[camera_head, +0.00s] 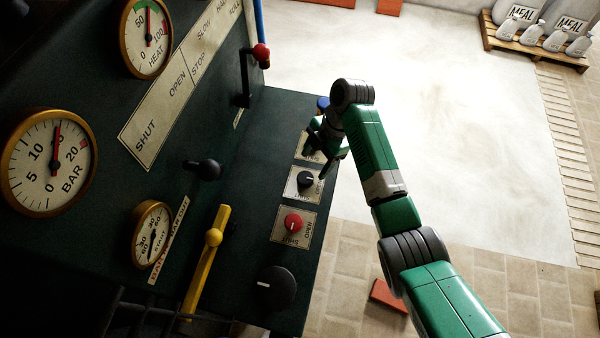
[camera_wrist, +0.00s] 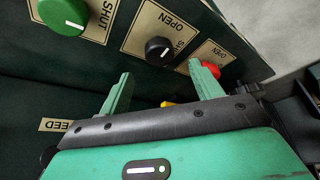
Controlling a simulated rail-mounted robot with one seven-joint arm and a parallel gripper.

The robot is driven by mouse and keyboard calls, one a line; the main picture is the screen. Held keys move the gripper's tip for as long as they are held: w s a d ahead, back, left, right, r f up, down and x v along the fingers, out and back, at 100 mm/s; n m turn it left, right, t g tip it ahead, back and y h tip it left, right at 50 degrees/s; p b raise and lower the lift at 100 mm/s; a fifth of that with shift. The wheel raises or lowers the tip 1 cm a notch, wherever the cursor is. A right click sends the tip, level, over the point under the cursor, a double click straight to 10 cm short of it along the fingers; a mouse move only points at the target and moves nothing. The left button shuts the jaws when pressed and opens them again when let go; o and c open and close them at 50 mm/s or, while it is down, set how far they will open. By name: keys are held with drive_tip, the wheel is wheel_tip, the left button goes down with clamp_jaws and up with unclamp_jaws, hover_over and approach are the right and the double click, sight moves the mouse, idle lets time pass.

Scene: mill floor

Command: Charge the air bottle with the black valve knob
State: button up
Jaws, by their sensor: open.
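The black valve knob (camera_head: 305,180) sits on a cream plate on the side shelf of the dark green console. In the wrist view the same black knob (camera_wrist: 159,51) has a white pointer mark, on a plate lettered OPEN and SHUT. My gripper (camera_head: 324,148) hangs over the far part of that shelf, near the knob. In the wrist view my gripper (camera_wrist: 162,86) is open and empty. Its two green fingers are apart, and the black knob appears beyond and between them. No air bottle is recognisable. A small gauge (camera_head: 151,236) with START on its dial is on the console.
A red knob (camera_head: 293,223) and a larger black knob (camera_head: 276,288) lie nearer on the shelf. A green knob (camera_wrist: 63,15) marked SHUT is beside the black one. A yellow lever (camera_head: 207,260), black handle (camera_head: 204,169) and red-tipped lever (camera_head: 260,54) project from the console.

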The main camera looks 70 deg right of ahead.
sight(306, 177)
drive_tip(key=x, duration=0.6)
drive_tip(key=shift+a+f, duration=0.1)
drive_tip(key=shift+f, duration=0.05)
drive_tip(key=shift+w, duration=0.1)
drive_tip(key=shift+c, duration=0.3)
drive_tip(key=c, duration=0.9)
